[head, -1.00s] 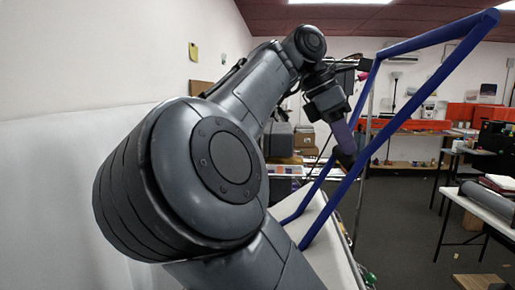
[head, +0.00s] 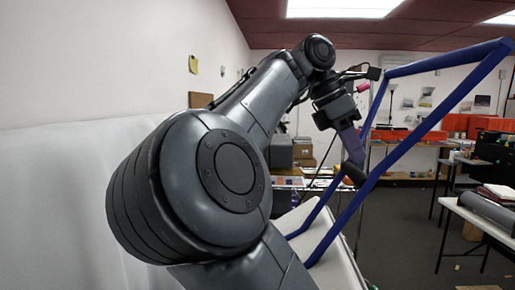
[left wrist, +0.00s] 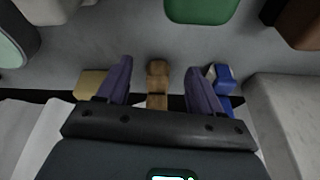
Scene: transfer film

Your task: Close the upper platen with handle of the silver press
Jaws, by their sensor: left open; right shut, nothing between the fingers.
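A blue bar frame (head: 420,132) slants up to the right in the head view. It may be the handle of the silver press, but I cannot confirm that. I cannot make out a silver platen; a pale flat surface (head: 345,270) lies under the frame's lower end.
A white wall stands on the left. A table with a dark roll (head: 488,206) is at the right, and orange bins (head: 470,124) line the back. In the left wrist view, a wooden piece (left wrist: 157,80) and a blue object (left wrist: 222,78) show beyond the fingers.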

